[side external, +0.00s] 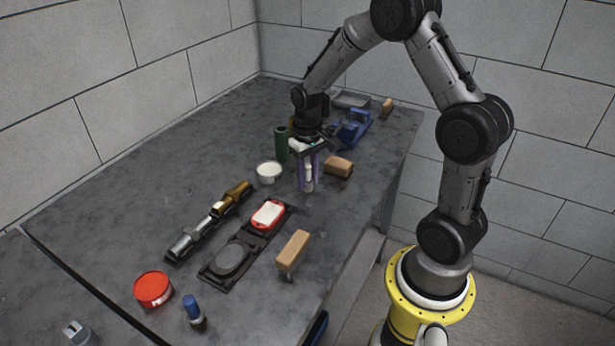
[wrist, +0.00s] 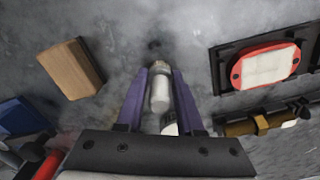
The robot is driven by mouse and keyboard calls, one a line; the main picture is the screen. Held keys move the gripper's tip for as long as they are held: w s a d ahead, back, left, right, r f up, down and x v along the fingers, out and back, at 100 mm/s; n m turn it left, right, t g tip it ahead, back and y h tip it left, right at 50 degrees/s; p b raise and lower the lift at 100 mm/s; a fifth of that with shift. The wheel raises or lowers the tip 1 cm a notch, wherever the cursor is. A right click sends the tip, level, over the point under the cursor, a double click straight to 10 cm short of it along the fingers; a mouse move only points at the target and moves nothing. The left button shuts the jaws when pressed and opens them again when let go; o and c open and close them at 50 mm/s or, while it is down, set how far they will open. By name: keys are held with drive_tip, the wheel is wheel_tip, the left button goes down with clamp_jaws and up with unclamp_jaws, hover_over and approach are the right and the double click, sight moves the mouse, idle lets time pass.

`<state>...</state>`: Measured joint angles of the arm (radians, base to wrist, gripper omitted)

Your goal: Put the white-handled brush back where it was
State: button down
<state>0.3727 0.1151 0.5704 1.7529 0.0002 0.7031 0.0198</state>
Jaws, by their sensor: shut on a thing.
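My gripper (side external: 308,183) points down over the middle of the grey bench. Its two purple fingers are shut on the white handle of the brush (side external: 308,171). In the wrist view the pale handle (wrist: 160,92) lies between the fingers (wrist: 160,85). The handle looks roughly upright in the side view. The brush's bristles are not clearly visible, and I cannot tell whether its lower end touches the bench.
A tan block (side external: 338,166) is close right of my gripper; a white tub (side external: 269,172) and green cylinder (side external: 281,142) are left. A blue vice (side external: 352,128) stands behind. A red-framed part (side external: 268,214) and another tan block (side external: 293,250) lie in front.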

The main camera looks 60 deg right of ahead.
sight(307, 166)
drive_tip(key=shift+f, duration=0.15)
drive_tip(key=c, duration=0.5)
unclamp_jaws()
drive_tip(key=shift+c, duration=0.2)
wheel_tip(307, 166, up, 12)
drive_tip(key=shift+a+r, duration=0.1)
drive_tip(key=shift+r, duration=0.1)
drive_tip(key=s+a+r+n+t, duration=0.2)
drive_tip(key=s+a, duration=0.4)
drive_tip(key=s, duration=0.3)
drive_tip(key=s+a+r+n+t, duration=0.2)
drive_tip(key=s+a+r+t, duration=0.1)
drive_tip(key=s+a, duration=0.4)
drive_tip(key=shift+s+a+r+t, duration=0.15)
drive_tip(key=shift+s+r+t, duration=0.15)
drive_tip(key=shift+s+r, duration=0.65)
drive_tip(key=shift+s+f, duration=0.1)
drive_tip(key=shift+f, duration=0.05)
